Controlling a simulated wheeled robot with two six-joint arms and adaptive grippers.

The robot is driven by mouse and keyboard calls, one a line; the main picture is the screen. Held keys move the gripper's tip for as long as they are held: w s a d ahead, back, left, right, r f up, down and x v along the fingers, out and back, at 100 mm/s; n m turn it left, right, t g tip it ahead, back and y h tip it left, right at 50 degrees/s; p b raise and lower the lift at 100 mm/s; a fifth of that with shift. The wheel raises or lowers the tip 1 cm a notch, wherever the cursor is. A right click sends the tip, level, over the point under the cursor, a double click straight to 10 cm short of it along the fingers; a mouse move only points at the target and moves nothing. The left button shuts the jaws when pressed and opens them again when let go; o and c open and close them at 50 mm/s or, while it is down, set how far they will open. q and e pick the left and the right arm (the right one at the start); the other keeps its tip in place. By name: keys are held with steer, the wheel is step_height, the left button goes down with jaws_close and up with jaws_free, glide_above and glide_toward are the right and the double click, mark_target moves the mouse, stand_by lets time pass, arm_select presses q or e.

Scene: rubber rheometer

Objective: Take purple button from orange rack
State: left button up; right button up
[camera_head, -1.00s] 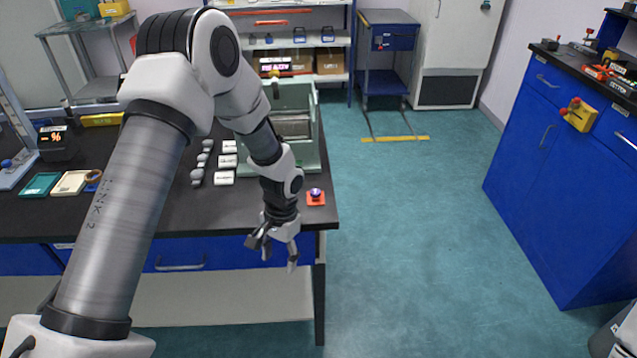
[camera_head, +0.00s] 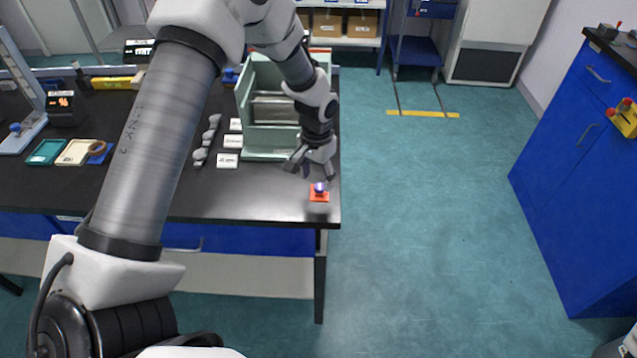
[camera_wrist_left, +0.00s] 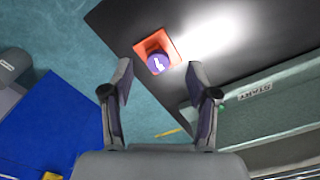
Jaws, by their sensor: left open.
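The purple button (camera_head: 319,187) sits on a small orange rack (camera_head: 319,197) near the right front corner of the black table. In the left wrist view the purple button (camera_wrist_left: 158,62) shows a white mark on top, and the orange rack (camera_wrist_left: 172,47) surrounds its base. My left gripper (camera_head: 312,172) is open and empty, just behind and above the button in the head view. In the left wrist view the button lies beyond the fingertips of the left gripper (camera_wrist_left: 158,75), roughly between their lines. My right gripper is not in view.
A grey-green machine housing (camera_head: 262,150) stands right behind the gripper; its START label (camera_wrist_left: 255,92) shows in the wrist view. White labels (camera_head: 228,160) and grey pieces (camera_head: 203,152) lie left of it. The black table (camera_head: 250,195) is clear left of the rack.

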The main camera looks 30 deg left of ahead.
mark_target(320, 186)
arm_select(q)
steer(key=f, duration=0.1)
steer(key=w+f, duration=0.1)
steer(key=f, duration=0.1)
steer(key=shift+w+d+f, duration=0.1)
steer(key=shift+d, duration=0.1)
steer(key=shift+w+f, duration=0.15)
steer(key=shift+w, duration=0.05)
steer(key=shift+s+a, duration=0.1)
steer(key=shift+s+r, duration=0.2)
steer(key=c, duration=0.4)
steer(key=shift+s+r, duration=0.1)
steer(key=c, duration=0.5)
arm_select(e)
steer(key=shift+w+r, duration=0.2)
steer(key=shift+w, duration=0.2)
arm_select(q)
steer(key=shift+c, duration=0.2)
